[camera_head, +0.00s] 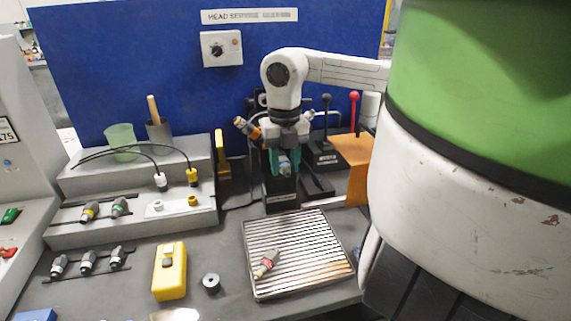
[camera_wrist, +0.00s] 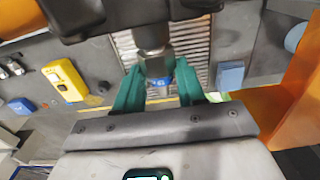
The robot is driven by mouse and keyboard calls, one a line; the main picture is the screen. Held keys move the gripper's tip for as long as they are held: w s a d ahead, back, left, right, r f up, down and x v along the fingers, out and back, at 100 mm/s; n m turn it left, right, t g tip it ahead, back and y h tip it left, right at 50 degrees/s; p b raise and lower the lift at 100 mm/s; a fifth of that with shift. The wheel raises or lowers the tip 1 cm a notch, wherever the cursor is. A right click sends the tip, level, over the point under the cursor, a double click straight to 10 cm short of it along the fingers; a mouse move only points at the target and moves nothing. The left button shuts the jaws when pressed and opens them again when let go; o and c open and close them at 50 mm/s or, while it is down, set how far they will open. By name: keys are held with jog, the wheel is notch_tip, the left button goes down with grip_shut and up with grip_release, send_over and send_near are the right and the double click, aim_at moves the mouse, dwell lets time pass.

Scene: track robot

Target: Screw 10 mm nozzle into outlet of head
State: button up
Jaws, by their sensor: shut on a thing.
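My gripper (camera_head: 283,158) hangs in front of the dark stand at the back of the bench. In the wrist view its teal fingers (camera_wrist: 158,84) are shut on a grey nozzle (camera_wrist: 158,66) with a blue band; the nozzle also shows low between the fingers in the head view (camera_head: 284,168). In the wrist view a metal stub (camera_wrist: 150,36) under a dark body (camera_wrist: 125,14), apparently the head and its outlet, lies directly in line with the nozzle. I cannot tell whether threads are engaged. My gripper hides most of the head in the head view.
A slatted metal tray (camera_head: 335,245) holds a red-banded nozzle (camera_head: 266,263). Several other nozzles (camera_head: 88,261) lie in racks at left. A yellow block (camera_head: 170,272) and a black ring (camera_head: 211,282) stand on the bench. An orange panel (camera_head: 355,165) stands close right of my gripper.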

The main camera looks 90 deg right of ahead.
aim_at(284, 163)
jog(key=shift+d, duration=0.1)
jog(key=o, duration=1.2)
jog(key=shift+c, duration=0.2)
jog(key=shift+r, duration=0.1)
notch_tip(284, 163, up, 11)
jog(key=b, duration=0.1)
jog(key=shift+f, duration=0.2)
